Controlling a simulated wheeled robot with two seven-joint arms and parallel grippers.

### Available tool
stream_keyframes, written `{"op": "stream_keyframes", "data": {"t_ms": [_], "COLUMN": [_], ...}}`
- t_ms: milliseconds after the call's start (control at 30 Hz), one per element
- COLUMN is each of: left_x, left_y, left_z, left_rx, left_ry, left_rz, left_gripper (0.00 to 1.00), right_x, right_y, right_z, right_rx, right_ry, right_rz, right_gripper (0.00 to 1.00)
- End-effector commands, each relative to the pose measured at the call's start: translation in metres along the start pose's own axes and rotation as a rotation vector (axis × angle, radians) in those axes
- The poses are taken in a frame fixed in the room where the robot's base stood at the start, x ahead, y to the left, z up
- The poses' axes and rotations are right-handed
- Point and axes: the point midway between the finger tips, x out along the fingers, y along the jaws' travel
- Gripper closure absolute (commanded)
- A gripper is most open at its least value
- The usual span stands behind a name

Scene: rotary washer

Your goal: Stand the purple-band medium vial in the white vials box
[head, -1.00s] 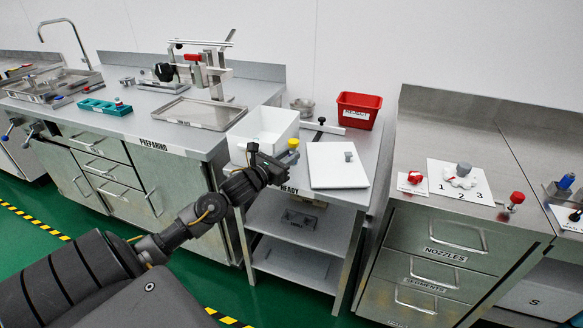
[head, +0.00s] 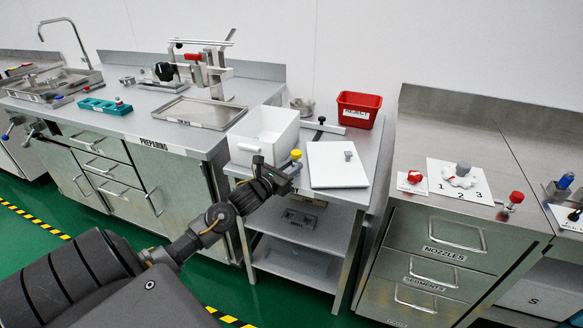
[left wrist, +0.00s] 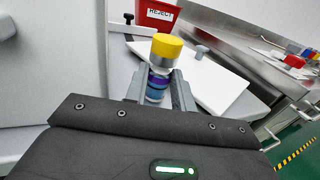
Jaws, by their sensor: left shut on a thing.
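The purple-band vial (left wrist: 158,82) has a yellow cap and stands roughly upright in the left wrist view. My left gripper (left wrist: 160,92) is shut on it, with one finger on each side. In the head view the yellow cap (head: 296,154) shows above my left gripper (head: 291,167), in front of the small table. The white box (head: 264,136) stands on that table, behind and to the left of the gripper. From here its inside looks empty, but its near floor is hidden. My right gripper is not in view.
A white board with a grey knob (head: 335,175) lies right of the box. A red REJECT bin (head: 358,110) stands behind it. A clamp-like bar (head: 323,127) lies between box and bin. The steel PREPARING counter (head: 150,131) adjoins on the left.

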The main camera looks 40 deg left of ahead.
Motion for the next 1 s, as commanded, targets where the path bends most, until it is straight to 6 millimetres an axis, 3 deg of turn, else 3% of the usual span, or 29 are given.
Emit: {"op": "stream_keyframes", "data": {"t_ms": [67,100,267,600,667,767,1000], "left_x": [0.000,0.000,0.000,0.000,0.000,-0.019,-0.071], "left_y": [0.000,0.000,0.000,0.000,0.000,0.000,0.000], "left_z": [-0.001,-0.001,-0.001,0.001,0.004,-0.001,-0.001], "left_rx": [0.000,0.000,0.000,0.000,0.000,0.003,0.001], "left_ry": [0.000,0.000,0.000,0.000,0.000,0.004,0.004], "left_rz": [0.000,0.000,0.000,0.000,0.000,-0.001,-0.002], "left_gripper": [1.00,0.72,0.53,0.53,0.53,0.53,0.53], "right_x": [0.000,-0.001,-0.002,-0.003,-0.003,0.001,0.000], "right_y": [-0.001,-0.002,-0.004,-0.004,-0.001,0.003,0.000], "right_z": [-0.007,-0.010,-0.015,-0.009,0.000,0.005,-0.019], "right_rx": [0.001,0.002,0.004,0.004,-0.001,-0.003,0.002], "right_ry": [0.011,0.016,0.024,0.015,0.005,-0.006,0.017], "right_rz": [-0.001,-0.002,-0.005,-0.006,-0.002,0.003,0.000], "right_gripper": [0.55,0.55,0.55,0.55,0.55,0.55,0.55]}}
